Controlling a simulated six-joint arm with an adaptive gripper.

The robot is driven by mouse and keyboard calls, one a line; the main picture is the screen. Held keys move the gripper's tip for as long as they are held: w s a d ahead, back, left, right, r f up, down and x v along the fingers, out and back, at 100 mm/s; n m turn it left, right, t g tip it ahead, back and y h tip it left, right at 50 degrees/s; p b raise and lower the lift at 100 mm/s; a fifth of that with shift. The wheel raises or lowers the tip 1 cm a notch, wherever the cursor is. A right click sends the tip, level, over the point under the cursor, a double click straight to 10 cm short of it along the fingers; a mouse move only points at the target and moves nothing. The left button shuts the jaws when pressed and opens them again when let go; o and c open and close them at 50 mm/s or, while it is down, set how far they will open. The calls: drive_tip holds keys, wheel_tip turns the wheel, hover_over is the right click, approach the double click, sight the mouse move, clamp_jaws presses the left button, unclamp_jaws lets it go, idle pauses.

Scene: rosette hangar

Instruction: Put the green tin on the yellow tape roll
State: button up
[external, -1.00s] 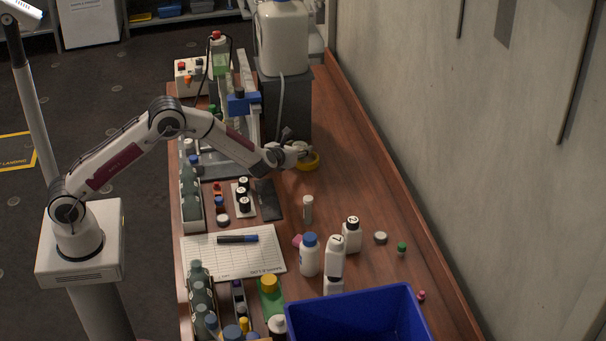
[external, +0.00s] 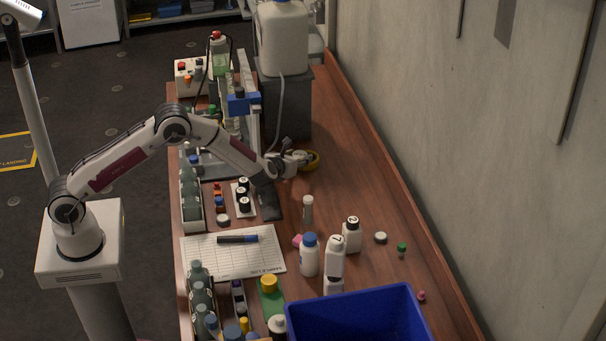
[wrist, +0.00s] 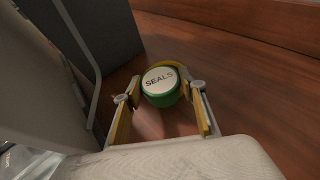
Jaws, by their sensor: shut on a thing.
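The green tin (wrist: 160,91), with a white lid marked SEALS, is between the fingertips of my gripper (wrist: 165,90) in the wrist view. My gripper is shut on it. The yellow tape roll (wrist: 184,70) shows as an arc behind the tin's far and right edge, the rest hidden by the tin. I cannot tell whether the tin touches the roll. In the external view the roll (external: 315,161) lies on the bench right at my gripper (external: 301,158), which partly covers it; the tin cannot be made out there.
A dark grey block (external: 290,100) bearing a large white jug (external: 282,38) stands just behind my gripper. Bottles (external: 309,255) and a blue crate (external: 417,307) are nearer the front. The bench right of the roll is clear up to the wall.

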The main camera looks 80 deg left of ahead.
drive_tip(key=shift+f, duration=0.1)
drive_tip(key=o, duration=1.1)
drive_tip(key=shift+o, duration=0.2)
drive_tip(key=v, duration=1.2)
drive_tip(key=shift+s, duration=0.15)
